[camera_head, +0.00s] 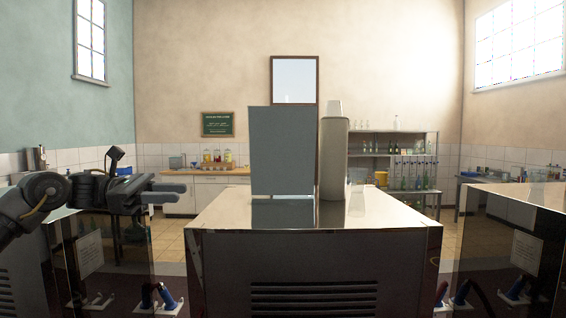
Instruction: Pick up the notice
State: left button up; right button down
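A flat grey-blue rectangular panel (283,150), which may be the notice, stands upright on top of a metal cabinet (315,268) in the middle. No writing shows on its face. Two sheets also show: a pale paper (90,253) on the left cabinet and another (526,252) on the right one. My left gripper (163,193) is at the left, pointing right, with its two fingers apart and nothing between them. It is clear of the panel, to its left. My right gripper is out of view.
A tall pale bottle-like container (334,158) stands just right of the panel, with a clear glass (357,198) beside it. The cabinet's front top is bare. Blue-handled nozzles (165,297) hang low at the left. Shelves and counters stand far back.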

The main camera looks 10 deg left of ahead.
aim_at(282, 139)
jog(key=i, duration=1.05)
jog(key=z, duration=0.05)
